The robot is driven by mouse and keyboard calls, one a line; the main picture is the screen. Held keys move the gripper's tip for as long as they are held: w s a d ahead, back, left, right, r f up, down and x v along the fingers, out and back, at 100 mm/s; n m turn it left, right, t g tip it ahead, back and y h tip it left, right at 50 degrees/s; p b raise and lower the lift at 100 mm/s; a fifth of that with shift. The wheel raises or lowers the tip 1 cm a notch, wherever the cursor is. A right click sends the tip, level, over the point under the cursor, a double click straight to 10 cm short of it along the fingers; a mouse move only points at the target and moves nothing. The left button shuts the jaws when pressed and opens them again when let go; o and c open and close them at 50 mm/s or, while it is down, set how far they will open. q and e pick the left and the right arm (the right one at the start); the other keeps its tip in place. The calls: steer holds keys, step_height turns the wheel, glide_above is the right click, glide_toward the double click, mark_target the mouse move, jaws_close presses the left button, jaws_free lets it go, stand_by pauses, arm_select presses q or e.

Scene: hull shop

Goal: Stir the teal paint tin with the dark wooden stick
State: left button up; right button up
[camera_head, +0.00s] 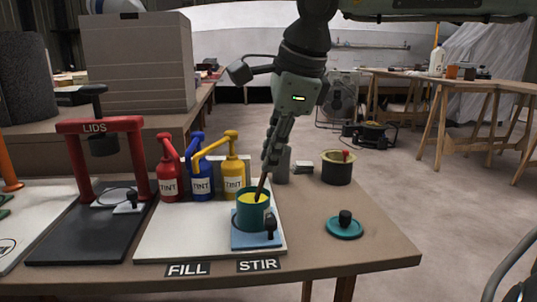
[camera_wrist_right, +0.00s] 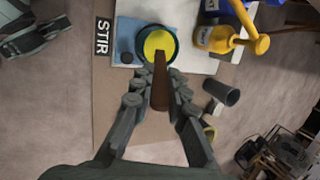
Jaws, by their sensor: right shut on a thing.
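The teal paint tin (camera_head: 253,217) stands upright on a blue pad (camera_head: 257,240) behind the STIR label, with yellow paint inside. It also shows in the right wrist view (camera_wrist_right: 174,52). My right gripper (camera_head: 272,155) is above the tin, shut on the dark wooden stick (camera_wrist_right: 160,85). The stick (camera_head: 261,187) points down, slightly tilted, and its lower end is inside the tin's mouth, at the yellow paint. How deep it reaches is hidden. My left gripper does not show clearly in either view.
Red (camera_head: 169,178), blue (camera_head: 201,177) and yellow (camera_head: 233,174) tint bottles stand close behind the tin. A teal lid (camera_head: 344,228) with a black knob lies to the right. A dark pot (camera_head: 336,168) and a grey cup (camera_wrist_right: 222,90) stand farther back. A red lid press (camera_head: 100,126) stands left.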

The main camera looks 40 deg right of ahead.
steer(key=shift+p+v, duration=1.1)
steer(key=shift+v, duration=0.9)
step_height(320, 180, up, 5)
steer(key=p, duration=0.4)
